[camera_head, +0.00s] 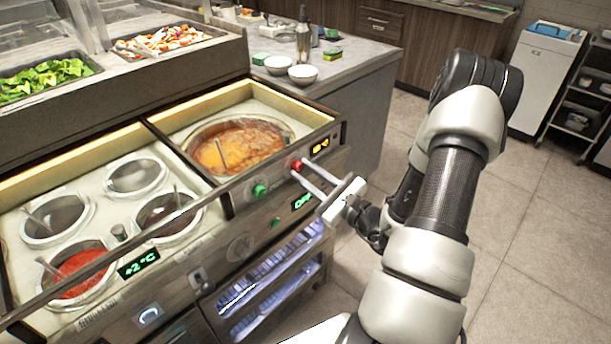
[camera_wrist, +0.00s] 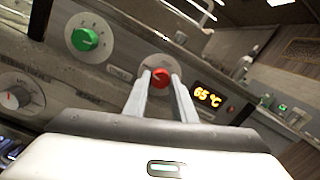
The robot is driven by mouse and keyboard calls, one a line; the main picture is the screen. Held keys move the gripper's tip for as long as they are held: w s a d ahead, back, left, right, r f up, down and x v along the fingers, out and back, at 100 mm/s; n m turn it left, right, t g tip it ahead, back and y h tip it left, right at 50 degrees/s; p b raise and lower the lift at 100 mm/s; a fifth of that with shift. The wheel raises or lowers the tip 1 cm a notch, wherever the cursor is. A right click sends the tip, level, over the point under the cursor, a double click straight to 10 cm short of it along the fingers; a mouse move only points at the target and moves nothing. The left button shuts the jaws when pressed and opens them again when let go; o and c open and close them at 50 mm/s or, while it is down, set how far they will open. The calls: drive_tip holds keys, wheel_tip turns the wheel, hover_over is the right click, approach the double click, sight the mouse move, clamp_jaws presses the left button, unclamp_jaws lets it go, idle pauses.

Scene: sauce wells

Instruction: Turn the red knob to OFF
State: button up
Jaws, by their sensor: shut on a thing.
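The red knob (camera_head: 297,165) is on the front panel of the sauce counter, below the large well of orange-brown sauce. It also shows in the wrist view (camera_wrist: 160,76), in the middle, between the tips of my gripper. My gripper (camera_head: 305,170) reaches in from the right with its two long fingers at the knob, one on each side, and is shut on it. The knob's pointer and dial marks are mostly hidden by the fingers, so its setting cannot be read. A display (camera_wrist: 207,95) to the right of the knob reads 65 °C.
A green knob (camera_head: 259,190) sits just left of the red one on the same panel, and a grey dial (camera_head: 240,247) is lower left. A rail (camera_head: 150,230) crosses the counter front. Open floor (camera_head: 520,200) lies to the right.

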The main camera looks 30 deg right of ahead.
drive_tip(key=shift+n, duration=0.4)
drive_tip(key=o, duration=1)
drive_tip(key=shift+o, duration=0.2)
drive_tip(key=p+v, duration=0.1)
drive_tip(key=v, duration=1.6)
drive_tip(key=shift+s, duration=0.2)
drive_tip(key=shift+d, duration=0.1)
